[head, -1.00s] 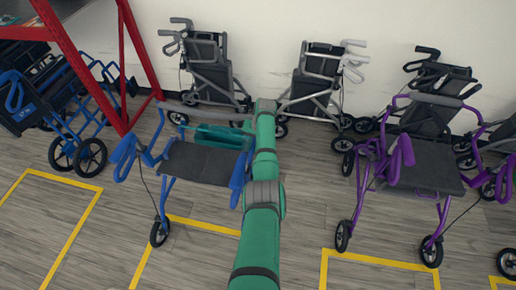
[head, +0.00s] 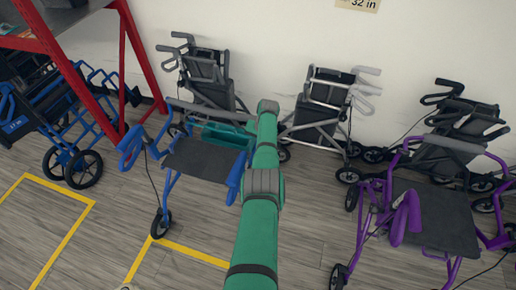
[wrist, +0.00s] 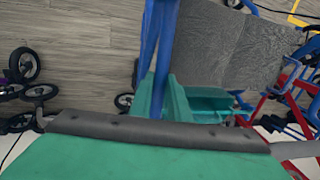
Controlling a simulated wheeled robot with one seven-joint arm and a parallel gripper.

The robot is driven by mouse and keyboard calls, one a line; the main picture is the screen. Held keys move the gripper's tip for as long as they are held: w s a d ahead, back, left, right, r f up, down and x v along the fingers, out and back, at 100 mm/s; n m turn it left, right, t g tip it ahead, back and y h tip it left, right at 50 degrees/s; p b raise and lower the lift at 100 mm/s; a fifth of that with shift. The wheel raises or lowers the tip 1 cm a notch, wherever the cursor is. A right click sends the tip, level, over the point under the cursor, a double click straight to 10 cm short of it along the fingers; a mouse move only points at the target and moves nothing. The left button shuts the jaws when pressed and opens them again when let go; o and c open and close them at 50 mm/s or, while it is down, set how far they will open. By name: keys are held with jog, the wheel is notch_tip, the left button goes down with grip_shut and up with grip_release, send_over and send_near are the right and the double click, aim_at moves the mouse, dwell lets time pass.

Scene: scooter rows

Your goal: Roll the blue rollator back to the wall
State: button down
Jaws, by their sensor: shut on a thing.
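The blue rollator (head: 202,160), with a dark seat and a grey back bar, stands upright left of my green arm in the head view. Its front wheel is close to a yellow floor line. My gripper (head: 226,135) reaches in behind the seat and under the back bar, shut on the rollator's blue frame. In the wrist view my gripper (wrist: 165,97) closes at a blue tube beside the dark seat (wrist: 235,45), with the grey bar across the front. The exact grip point is partly hidden. The pale wall (head: 260,45) is behind, beyond a row of parked rollators.
Grey-black rollators (head: 208,75), (head: 325,105) and (head: 455,140) stand along the wall. A purple rollator (head: 430,215) is at the right. A red rack (head: 145,50) and blue wheeled frames (head: 60,115) are at the left. Yellow lines (head: 65,245) mark the open floor.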

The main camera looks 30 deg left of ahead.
jog(key=shift+w+a+r, duration=0.1)
jog(key=shift+w+r, duration=0.05)
jog(key=shift+w, duration=0.15)
jog(key=c, duration=1.7)
grip_release()
jog(key=shift+o, duration=0.2)
notch_tip(320, 180, up, 10)
jog(key=d, duration=0.2)
jog(key=shift+w+r, duration=0.25)
jog(key=shift+w, duration=0.05)
